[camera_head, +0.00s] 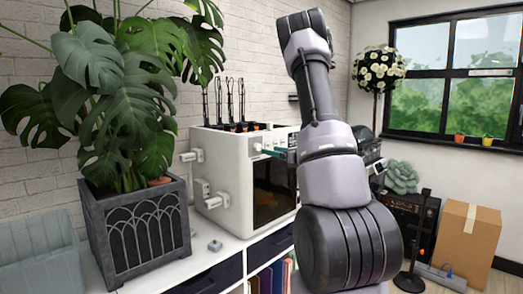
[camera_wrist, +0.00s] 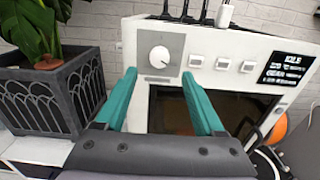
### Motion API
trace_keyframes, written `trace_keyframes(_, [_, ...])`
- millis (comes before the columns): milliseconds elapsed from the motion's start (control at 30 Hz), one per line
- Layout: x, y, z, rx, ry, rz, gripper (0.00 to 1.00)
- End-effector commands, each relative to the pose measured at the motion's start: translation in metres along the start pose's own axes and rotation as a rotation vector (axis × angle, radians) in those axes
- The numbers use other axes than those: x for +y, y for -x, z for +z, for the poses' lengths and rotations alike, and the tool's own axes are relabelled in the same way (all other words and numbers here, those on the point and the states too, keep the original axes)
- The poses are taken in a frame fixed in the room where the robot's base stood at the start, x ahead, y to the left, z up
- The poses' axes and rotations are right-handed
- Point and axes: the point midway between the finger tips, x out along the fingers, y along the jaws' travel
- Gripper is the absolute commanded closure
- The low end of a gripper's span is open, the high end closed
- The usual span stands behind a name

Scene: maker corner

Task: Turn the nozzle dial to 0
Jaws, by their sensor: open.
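The nozzle dial (camera_wrist: 159,57) is a round white knob on a grey square plate on the front of a white box-shaped machine (camera_wrist: 125,45). A small dark mark shows near its lower right rim; any numbers are too small to read. My gripper (camera_wrist: 159,75) has two teal fingers spread wide, with nothing between them. In the wrist view the fingertips lie just below and to either side of the dial, and I see no contact. In the head view the machine (camera_head: 212,155) stands behind my arm, and my gripper (camera_head: 272,151) is at its upper front.
Several square buttons (camera_wrist: 222,64) and a black display (camera_wrist: 287,67) reading IDLE sit right of the dial. A dark planter (camera_head: 141,230) with a large leafy plant stands left of the machine. A dark window (camera_head: 269,190) fills the machine's lower front.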

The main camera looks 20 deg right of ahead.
Motion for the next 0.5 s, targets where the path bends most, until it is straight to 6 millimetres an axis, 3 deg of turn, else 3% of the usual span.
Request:
trace_keyframes(200, [0.002,-0.041,0.000,0.000,0.002,0.005,0.29])
trace_keyframes(500, [0.001,-0.063,0.000,0.001,0.001,0.002,0.29])
